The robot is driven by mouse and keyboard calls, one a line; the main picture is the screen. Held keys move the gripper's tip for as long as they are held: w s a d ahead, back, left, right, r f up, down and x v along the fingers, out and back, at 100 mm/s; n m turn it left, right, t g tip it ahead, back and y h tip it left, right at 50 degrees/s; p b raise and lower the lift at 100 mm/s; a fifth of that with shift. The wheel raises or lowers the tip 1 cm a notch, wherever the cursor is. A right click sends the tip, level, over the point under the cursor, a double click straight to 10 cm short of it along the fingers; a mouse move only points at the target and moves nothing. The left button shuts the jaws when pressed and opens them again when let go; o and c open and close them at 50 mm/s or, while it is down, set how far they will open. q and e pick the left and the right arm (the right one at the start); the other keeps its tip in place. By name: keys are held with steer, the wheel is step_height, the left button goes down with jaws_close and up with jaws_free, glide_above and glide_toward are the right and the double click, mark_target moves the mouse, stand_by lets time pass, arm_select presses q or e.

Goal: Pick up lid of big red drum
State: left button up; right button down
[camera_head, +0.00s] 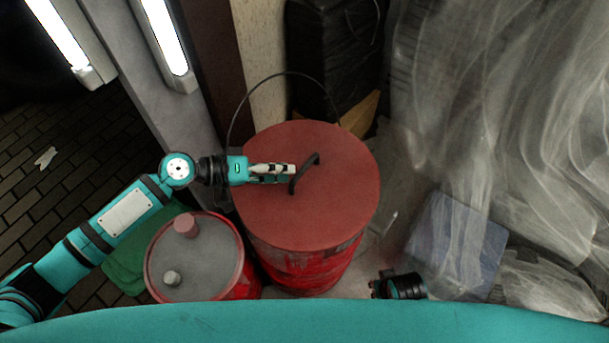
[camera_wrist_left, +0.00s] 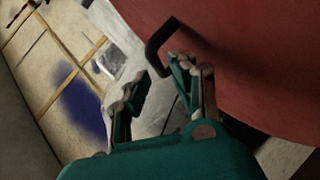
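The big red drum (camera_head: 305,265) stands upright in the middle of the head view, with a flat dull-red lid (camera_head: 335,210) on top. A bent black handle (camera_head: 304,172) rises from the lid; in the left wrist view the handle (camera_wrist_left: 154,45) shows close to the fingertips. My left gripper (camera_head: 292,172) is over the lid at the handle. In the left wrist view the left gripper (camera_wrist_left: 160,80) has its fingers apart. Whether they touch the handle is unclear. My right gripper (camera_head: 385,288) is mostly hidden at the bottom, right of the drum.
A smaller red drum (camera_head: 200,260) with a grey top and two caps stands close at left. A thin black hoop (camera_head: 285,74) arches behind the big drum. A black wrapped object (camera_head: 335,50) stands behind. Clear plastic sheeting (camera_head: 480,120) hangs at right, near a blue panel (camera_head: 455,245).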

mark_target(301, 166)
arm_select(q)
steer(key=x, duration=0.5)
steer(key=shift+w+r, duration=0.25)
steer(key=shift+w, duration=0.05)
jaws_close()
steer(key=shift+r, duration=0.1)
